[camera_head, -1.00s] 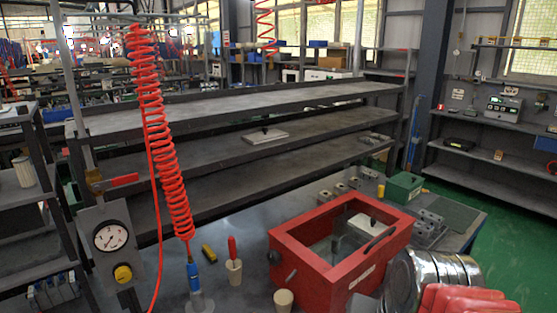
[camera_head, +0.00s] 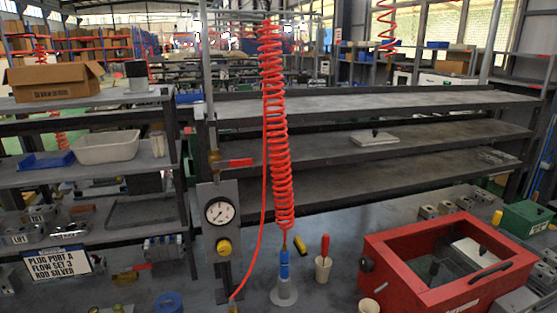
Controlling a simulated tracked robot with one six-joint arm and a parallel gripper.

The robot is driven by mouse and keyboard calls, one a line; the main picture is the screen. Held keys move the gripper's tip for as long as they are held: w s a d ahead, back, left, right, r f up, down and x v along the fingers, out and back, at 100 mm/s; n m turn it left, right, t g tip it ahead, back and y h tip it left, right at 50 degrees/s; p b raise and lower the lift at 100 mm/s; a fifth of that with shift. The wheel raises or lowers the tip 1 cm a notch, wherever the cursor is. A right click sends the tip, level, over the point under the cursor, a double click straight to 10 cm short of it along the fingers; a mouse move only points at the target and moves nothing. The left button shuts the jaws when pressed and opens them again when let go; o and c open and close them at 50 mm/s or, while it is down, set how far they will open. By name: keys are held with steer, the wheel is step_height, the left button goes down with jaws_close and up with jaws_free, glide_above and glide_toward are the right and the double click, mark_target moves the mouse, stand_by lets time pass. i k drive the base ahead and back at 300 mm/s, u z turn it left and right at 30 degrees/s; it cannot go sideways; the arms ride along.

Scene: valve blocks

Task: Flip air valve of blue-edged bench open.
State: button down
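The air valve is a small brass body (camera_head: 213,160) on a vertical pipe, with a red lever (camera_head: 240,162) pointing right, roughly level and across the pipe. Below it a grey panel carries a white round gauge (camera_head: 220,211) and a yellow knob (camera_head: 224,246). The pipe stands at the back of a grey bench (camera_head: 335,225); its blue edge does not show clearly now. My gripper is not in view.
A red coiled hose (camera_head: 274,130) hangs just right of the lever, its straight part passing close by. A blue-and-grey tool stand (camera_head: 284,275) and a red windowed box (camera_head: 440,275) stand on the bench. Shelves with a white bin (camera_head: 107,147) are at left.

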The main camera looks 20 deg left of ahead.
mark_target(242, 162)
steer(key=u, duration=1)
steer(key=k, duration=1.3)
steer(key=u, duration=0.35)
steer(key=i, duration=1)
steer(key=z, duration=0.1)
